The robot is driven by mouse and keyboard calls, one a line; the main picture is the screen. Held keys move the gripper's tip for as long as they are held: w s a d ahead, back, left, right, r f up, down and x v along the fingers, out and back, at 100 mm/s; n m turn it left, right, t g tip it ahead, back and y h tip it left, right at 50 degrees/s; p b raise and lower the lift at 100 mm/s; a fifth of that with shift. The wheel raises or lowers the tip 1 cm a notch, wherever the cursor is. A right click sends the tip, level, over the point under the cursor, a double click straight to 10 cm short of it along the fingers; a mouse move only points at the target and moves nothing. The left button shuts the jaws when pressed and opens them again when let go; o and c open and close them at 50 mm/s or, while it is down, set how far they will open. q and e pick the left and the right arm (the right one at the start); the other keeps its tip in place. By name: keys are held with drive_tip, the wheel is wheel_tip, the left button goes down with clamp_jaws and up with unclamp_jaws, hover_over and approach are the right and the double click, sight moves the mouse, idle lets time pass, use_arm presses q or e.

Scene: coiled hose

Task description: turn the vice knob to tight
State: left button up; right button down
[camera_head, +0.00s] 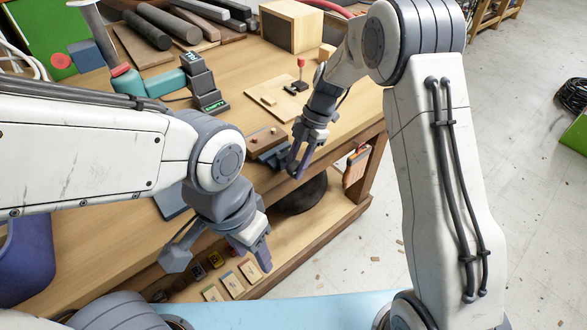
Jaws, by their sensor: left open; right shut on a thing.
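The vice (272,156) is a small grey-blue fixture at the front edge of the wooden workbench, near the middle of the view. My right gripper (297,168) reaches down to its right side and is shut on the vice knob. The fingers hide most of the knob, so its turn position and any markings cannot be read. My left gripper (220,262) is open and empty, with its fingers spread wide. It hangs in front of the bench edge, nearer to me and left of the vice.
The workbench (340,105) holds a wooden block with red dots (262,138), a red-topped lever (301,66), a stepped device with a green display (207,95) and metal bars (170,22). A dark round seat (301,198) is below the vice. Floor on the right is mostly clear.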

drive_tip(key=shift+d+f+g+y+b, duration=0.15)
drive_tip(key=shift+d+g+y+b, duration=0.05)
drive_tip(key=shift+g+y+b, duration=0.55)
drive_tip(key=c, duration=0.8)
unclamp_jaws()
drive_tip(key=shift+d, duration=0.1)
drive_tip(key=shift+c, duration=0.2)
drive_tip(key=b+v, duration=0.1)
drive_tip(key=v, duration=0.9)
drive_tip(key=shift+r, duration=0.25)
drive_tip(key=shift+d, duration=0.1)
